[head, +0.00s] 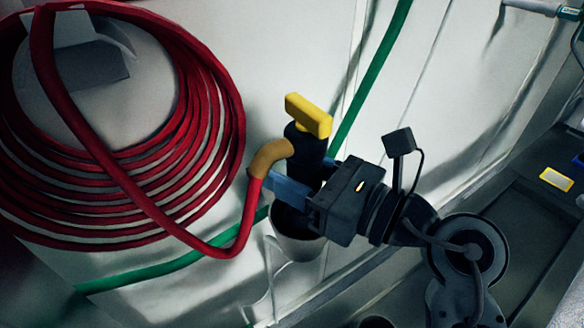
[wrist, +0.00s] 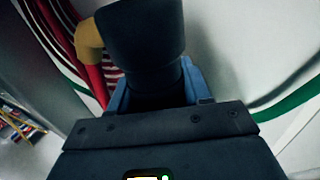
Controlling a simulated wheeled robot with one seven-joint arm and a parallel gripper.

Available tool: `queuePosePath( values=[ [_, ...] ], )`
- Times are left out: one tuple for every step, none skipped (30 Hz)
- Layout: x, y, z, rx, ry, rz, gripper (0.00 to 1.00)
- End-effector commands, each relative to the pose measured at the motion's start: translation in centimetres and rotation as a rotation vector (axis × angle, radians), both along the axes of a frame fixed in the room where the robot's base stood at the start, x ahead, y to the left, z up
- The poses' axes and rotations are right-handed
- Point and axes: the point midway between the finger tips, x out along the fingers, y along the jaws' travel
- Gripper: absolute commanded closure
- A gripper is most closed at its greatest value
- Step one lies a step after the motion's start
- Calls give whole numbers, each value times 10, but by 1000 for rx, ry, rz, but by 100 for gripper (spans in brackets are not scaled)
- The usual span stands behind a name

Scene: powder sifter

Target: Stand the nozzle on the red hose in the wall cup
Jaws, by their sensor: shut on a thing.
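The black nozzle (head: 306,143) with a yellow lever (head: 309,115) is roughly upright in the middle of the head view. A brass elbow (head: 270,157) joins it to the red hose (head: 247,215). My gripper (head: 291,188) has its blue fingers shut around the nozzle's lower body. In the wrist view the nozzle (wrist: 140,40) stands between the fingers (wrist: 160,88). The pale wall cup (head: 298,249) is directly below, its dark mouth partly covered by my fingers. The nozzle's lower end is hidden, so I cannot tell whether it is inside the cup.
Red hose coils (head: 215,170) hang on a wall reel (head: 85,70) at left. A green hose (head: 372,75) runs diagonally along the wall behind the nozzle. A dark counter (head: 530,210) lies at right. The wall to the upper right is mostly bare.

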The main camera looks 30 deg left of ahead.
Motion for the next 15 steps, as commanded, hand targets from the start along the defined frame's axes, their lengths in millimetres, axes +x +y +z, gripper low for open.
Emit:
queuePosePath(
  values=[
    [0,0,1,2,-1,0,100],
    [0,0,0,2,-1,0,100],
    [0,0,0,2,-1,0,100],
    [0,0,0,2,-1,0,100],
    [0,0,-1,2,-1,0,100],
    [0,0,-1,2,-1,0,100],
    [0,0,-2,2,-1,0,100],
    [0,0,-2,2,-1,0,100],
    [0,0,-3,2,-1,0,100],
    [0,0,-3,2,-1,0,100],
    [0,0,-3,2,-1,0,100],
    [0,0,-4,2,-1,0,100],
    [0,0,-4,2,-1,0,100],
    [0,0,-5,2,-1,0,100],
    [0,0,-5,2,-1,0,100]
  ],
)
